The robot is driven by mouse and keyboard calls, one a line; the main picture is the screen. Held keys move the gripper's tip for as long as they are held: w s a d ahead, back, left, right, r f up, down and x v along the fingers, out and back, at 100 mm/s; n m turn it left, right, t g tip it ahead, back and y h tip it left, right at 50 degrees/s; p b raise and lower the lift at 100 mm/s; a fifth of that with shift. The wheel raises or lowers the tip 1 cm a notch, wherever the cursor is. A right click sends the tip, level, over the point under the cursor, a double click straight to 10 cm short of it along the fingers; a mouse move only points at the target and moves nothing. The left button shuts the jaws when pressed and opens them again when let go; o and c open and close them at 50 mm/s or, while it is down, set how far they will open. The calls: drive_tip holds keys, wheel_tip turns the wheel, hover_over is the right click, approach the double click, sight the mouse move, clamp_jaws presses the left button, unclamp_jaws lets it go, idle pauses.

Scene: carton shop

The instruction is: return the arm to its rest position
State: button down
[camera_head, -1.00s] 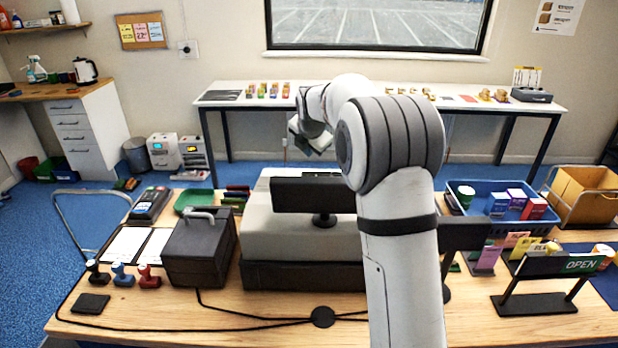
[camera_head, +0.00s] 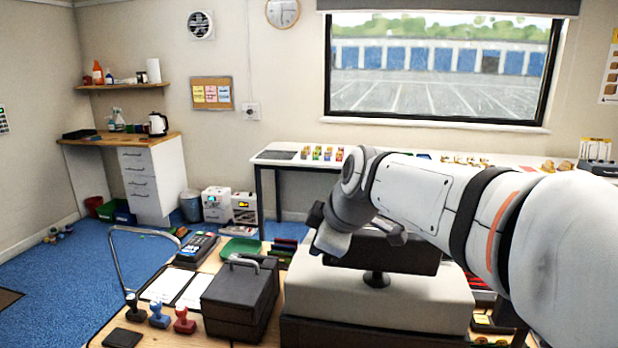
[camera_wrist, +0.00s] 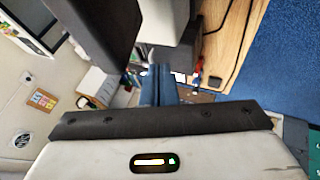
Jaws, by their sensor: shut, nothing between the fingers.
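My arm reaches in from the right side of the head view, its white links lying nearly level. My gripper is at its far end, by the dark display on the counter machine, and is mostly hidden behind the wrist in that view. In the wrist view my gripper (camera_wrist: 160,86) shows its blue-grey fingers together, with nothing visible between them. The dark display (camera_head: 385,250) stands on the light grey machine (camera_head: 375,295), close behind my wrist. I cannot tell from these views whether the arm touches it.
A black cash box (camera_head: 240,300), several stamps (camera_head: 160,318), a card terminal (camera_head: 197,250) and a green tray (camera_head: 240,248) crowd the wooden counter. A long white table (camera_head: 285,155) with small items stands under the window. Blue floor (camera_head: 70,270) is open at left.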

drive_tip(key=s+d+f+m+g+h+p, duration=0.1)
drive_tip(key=s+d+f+m, duration=0.3)
drive_tip(key=s, duration=0.5)
drive_tip(key=s+d+f+m+g+h+p, duration=0.1)
drive_tip(key=s+d+f+m+h+p, duration=0.2)
drive_tip(key=s+d+m, duration=0.6)
drive_tip(key=shift+s+f+m+p, duration=0.3)
drive_tip(key=shift+s+f+m, duration=0.05)
drive_tip(key=shift+m, duration=0.85)
